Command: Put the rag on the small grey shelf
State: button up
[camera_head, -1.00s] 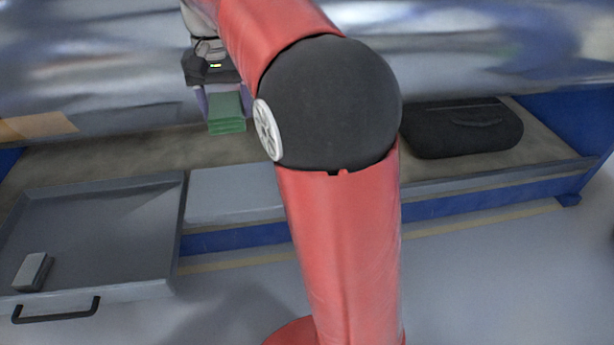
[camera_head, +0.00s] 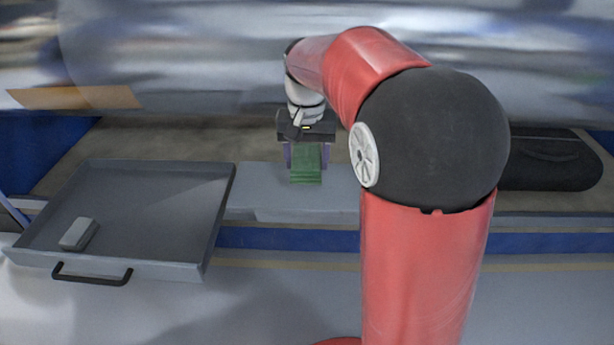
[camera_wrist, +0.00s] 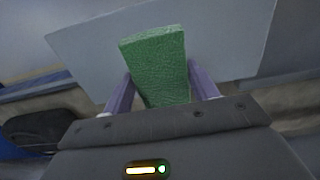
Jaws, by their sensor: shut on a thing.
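The rag is a folded green cloth (camera_head: 307,165), held between the two purple fingers of my gripper (camera_head: 306,157). In the wrist view the green cloth (camera_wrist: 157,65) stands between the fingers of my gripper (camera_wrist: 165,88), which are shut on it. The small grey shelf (camera_head: 270,201) is a flat light grey plate at the front of the bench. The cloth is over or near its back part; I cannot tell whether it touches. In the wrist view the shelf (camera_wrist: 95,50) lies beyond the cloth. My arm hides the shelf's right end in the head view.
A grey tray (camera_head: 150,190) with a black handle stands left of the shelf, with a small grey block (camera_head: 79,234) in it. A black case (camera_head: 550,160) lies on the bench at right. Large shiny rollers (camera_head: 200,60) span the back.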

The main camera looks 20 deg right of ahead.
notch_tip(320, 180, down, 4)
jog(key=shift+f+b, duration=0.25)
jog(key=shift+b, duration=0.25)
jog(key=o, duration=0.9)
jog(key=shift+f, duration=0.1)
jog(key=shift+o, duration=0.2)
